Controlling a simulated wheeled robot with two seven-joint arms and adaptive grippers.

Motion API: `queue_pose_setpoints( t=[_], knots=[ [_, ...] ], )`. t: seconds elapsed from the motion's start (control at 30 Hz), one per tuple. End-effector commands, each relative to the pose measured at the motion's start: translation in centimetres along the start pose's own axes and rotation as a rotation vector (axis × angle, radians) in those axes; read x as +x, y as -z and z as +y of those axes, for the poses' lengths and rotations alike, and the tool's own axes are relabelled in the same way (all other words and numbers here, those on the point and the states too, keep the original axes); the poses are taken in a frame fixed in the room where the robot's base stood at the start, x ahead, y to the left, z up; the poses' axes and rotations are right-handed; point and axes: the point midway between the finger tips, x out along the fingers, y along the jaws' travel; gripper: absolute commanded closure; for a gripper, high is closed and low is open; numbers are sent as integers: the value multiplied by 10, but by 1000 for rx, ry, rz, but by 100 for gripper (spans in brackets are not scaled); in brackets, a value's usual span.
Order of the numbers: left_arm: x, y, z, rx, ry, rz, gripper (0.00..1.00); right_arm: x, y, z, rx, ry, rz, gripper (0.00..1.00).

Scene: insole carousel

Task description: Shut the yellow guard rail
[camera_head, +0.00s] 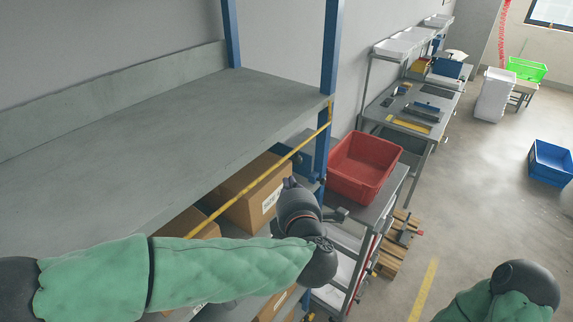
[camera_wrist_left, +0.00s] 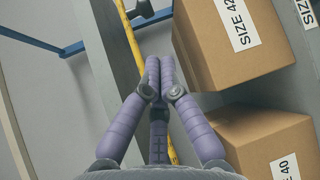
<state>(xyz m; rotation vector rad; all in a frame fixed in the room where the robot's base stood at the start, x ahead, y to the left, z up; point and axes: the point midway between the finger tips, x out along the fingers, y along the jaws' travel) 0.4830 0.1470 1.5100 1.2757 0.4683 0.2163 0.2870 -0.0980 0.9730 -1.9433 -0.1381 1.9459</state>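The yellow guard rail (camera_head: 262,180) runs as a thin bar in front of the cardboard boxes. Its upper right end is by the blue post, and its lower left part goes behind my left sleeve. It also shows in the left wrist view (camera_wrist_left: 131,38), slanting behind my fingers. My left gripper (camera_head: 289,184) is close to the rail, below its right part. In the left wrist view its purple fingers (camera_wrist_left: 160,68) come together at the tips, with the rail passing beside and behind them. I see nothing held between them; contact with the rail is unclear. My right gripper is out of view.
Boxes (camera_head: 258,192) stand behind the rail; the labelled SIZE 42 box (camera_wrist_left: 240,45) is near my fingers. The grey shelf (camera_head: 150,135) is bare above. A red bin (camera_head: 365,165) stands right of the blue post (camera_head: 331,50). Floor at right is mostly clear.

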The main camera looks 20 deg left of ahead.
Motion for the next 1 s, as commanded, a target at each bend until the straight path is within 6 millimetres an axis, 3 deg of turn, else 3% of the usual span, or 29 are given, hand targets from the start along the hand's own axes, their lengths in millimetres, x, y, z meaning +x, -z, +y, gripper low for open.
queue_pose_setpoints(
  t=[0.53,0.7,1.0],
  knots=[
    [81,0,-1,5,1,2,100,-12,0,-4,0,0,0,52],
    [93,0,-1,5,1,-1,100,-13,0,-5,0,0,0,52],
    [95,0,-1,5,1,-1,100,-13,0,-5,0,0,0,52]
  ],
)
